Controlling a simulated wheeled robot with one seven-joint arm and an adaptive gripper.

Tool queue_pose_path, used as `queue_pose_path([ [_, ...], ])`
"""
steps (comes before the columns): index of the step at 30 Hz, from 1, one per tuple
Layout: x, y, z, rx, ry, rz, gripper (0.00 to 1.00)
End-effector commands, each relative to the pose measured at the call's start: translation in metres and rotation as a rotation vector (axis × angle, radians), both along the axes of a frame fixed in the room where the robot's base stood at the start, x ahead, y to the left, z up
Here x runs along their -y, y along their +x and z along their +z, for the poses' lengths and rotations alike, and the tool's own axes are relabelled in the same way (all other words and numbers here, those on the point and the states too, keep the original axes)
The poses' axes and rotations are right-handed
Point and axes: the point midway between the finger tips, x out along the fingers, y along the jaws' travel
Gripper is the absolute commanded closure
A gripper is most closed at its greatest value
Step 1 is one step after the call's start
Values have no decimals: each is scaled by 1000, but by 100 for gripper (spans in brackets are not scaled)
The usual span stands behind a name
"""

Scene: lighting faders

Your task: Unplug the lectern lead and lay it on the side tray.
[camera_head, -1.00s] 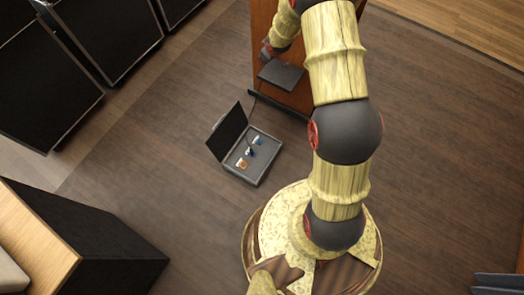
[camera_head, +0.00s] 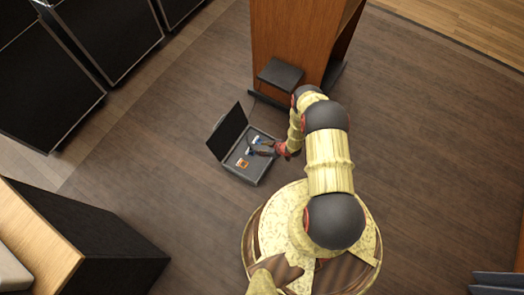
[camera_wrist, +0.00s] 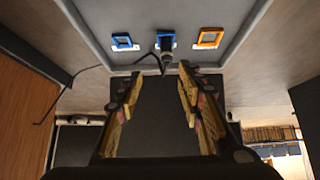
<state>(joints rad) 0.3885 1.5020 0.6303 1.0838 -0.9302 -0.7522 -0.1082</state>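The lead's black plug (camera_wrist: 165,56) sits at the middle, blue-framed socket (camera_wrist: 166,36) in the wrist view. Its thin black cable (camera_wrist: 88,69) runs off to the left. Another blue socket (camera_wrist: 122,41) is on the left and an orange socket (camera_wrist: 210,38) on the right, both without a plug. The sockets are in an open grey floor box (camera_head: 241,175) with a raised black lid (camera_head: 228,132). My gripper (camera_wrist: 160,74) is open, its fingertips either side of the plug line and short of the plug. I cannot identify the side tray with certainty.
The wooden lectern (camera_head: 285,35) stands behind the box, with a dark grey block (camera_head: 280,74) at its front. Black panels (camera_head: 45,90) stand at upper left. A wood-topped black cabinet (camera_head: 110,265) is at lower left. Floor left of the box is clear.

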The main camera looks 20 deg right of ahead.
Motion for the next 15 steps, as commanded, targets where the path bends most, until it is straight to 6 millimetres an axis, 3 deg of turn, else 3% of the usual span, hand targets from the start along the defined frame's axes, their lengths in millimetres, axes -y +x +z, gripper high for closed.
queue_pose_path([
  [5, -8, -8, -12, 4, 16, 8, 63],
  [15, -24, 12, -44, 3, 14, 9, 63],
])
